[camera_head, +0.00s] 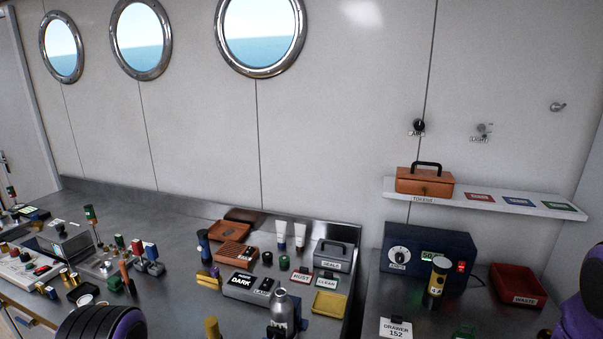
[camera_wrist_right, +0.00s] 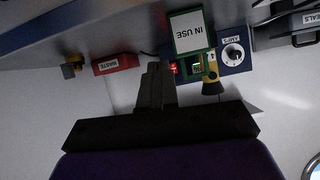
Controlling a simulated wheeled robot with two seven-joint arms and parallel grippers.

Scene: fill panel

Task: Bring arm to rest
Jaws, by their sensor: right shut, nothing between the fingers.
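My right gripper (camera_wrist_right: 155,72) shows in the right wrist view, its dark fingers shut together with nothing between them. The view is turned over, with the counter along the top. The fingers appear in front of the pale wall, near a red waste bin (camera_wrist_right: 116,64) and a green-framed IN USE card (camera_wrist_right: 189,32). In the head view, a purple part of my right arm is at the right edge and a purple and black part of my left arm is at the bottom left. Neither gripper's fingers show there.
Above, a wall shelf (camera_head: 500,202) carries an orange token box (camera_head: 424,181). The wall above is mostly clear.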

